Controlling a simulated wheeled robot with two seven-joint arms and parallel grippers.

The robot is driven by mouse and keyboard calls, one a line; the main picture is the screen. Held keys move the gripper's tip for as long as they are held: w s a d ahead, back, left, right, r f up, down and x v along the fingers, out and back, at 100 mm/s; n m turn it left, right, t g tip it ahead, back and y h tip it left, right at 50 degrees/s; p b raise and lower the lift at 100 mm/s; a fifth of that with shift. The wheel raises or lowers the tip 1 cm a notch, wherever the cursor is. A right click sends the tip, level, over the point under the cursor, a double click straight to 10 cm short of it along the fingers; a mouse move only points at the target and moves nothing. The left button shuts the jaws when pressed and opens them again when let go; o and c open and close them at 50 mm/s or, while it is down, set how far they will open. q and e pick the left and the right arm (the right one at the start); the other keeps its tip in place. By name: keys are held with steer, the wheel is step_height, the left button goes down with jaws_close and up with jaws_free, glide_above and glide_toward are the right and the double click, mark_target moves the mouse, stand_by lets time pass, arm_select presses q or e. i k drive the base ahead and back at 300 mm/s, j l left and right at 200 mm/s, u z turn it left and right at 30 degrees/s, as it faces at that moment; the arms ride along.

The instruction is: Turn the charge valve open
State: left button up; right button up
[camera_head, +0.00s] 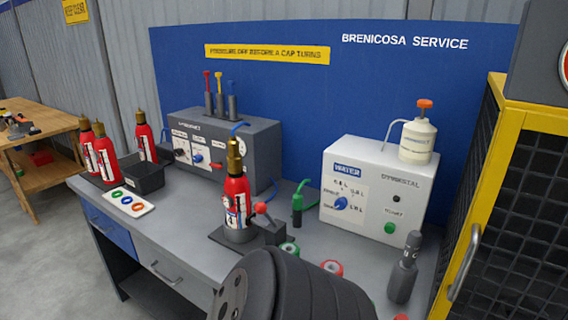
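A dark grey charging box (250,145) stands at the back of the bench. Its front carries white dial panels, a blue knob (197,158) and a small red handle (216,166). The labels are too small to read, so I cannot tell which of these is the charge valve. A red extinguisher (237,196) with a brass top stands upright in a dark holder in front of the box, and a blue hose is near its top. A red-balled lever (261,208) is beside it. Neither of my grippers shows in the head view.
A white water box (378,190) with a blue knob and a green button stands at right, a bottle (418,140) on top. Several red extinguishers and a black bin (144,181) are at left. A yellow-framed cage (470,200) bounds the right. Dark ribbed bulk hides the front centre.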

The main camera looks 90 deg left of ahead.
mark_target(218, 165)
steer(key=u, duration=2.1)
